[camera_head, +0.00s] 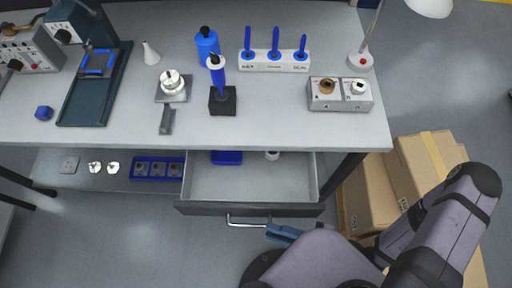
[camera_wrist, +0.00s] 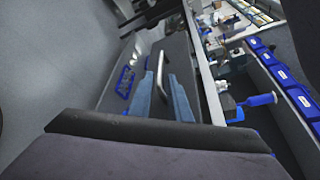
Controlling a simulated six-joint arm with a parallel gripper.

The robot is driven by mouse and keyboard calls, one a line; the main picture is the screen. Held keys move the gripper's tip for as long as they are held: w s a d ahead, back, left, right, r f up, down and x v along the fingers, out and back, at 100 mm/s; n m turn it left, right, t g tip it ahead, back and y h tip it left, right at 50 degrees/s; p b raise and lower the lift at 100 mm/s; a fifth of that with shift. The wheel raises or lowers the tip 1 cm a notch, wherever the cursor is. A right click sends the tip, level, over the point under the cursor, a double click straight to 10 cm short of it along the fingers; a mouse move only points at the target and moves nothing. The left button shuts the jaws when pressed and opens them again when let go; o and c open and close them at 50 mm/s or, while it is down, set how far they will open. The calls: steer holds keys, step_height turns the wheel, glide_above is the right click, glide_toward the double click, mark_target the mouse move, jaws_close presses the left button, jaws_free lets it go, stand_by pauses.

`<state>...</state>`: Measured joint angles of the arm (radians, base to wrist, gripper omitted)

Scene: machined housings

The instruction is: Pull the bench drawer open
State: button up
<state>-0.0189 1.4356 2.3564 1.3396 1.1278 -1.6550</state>
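The bench drawer (camera_head: 230,183) is pulled out below the bench top, with its grey inside showing. Its dark front panel (camera_head: 200,208) carries a bar handle (camera_head: 245,224). My gripper (camera_head: 272,230) is at the right end of this handle. In the wrist view, the two blue fingers of my gripper (camera_wrist: 163,92) stand apart, with a gap between them. The handle (camera_wrist: 162,68) shows between and just beyond the fingers there. Contact between fingers and handle cannot be made out. A blue box (camera_head: 227,157) and a small white round part (camera_head: 272,155) lie at the back of the drawer.
The bench top (camera_head: 300,130) holds blue-handled tools in a rack (camera_head: 273,67), a grey fixture box (camera_head: 340,94) and a lamp (camera_head: 361,60). Cardboard boxes (camera_head: 370,195) stand right of the drawer. A lower shelf with a blue tray (camera_head: 157,167) is at left. Floor before the drawer's left is clear.

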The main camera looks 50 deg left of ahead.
mark_target(253, 226)
steer(key=shift+s+a, duration=0.1)
steer(key=shift+a, duration=0.05)
steer(key=shift+p+x, duration=1)
steer(key=shift+x, duration=2.5)
jaws_close()
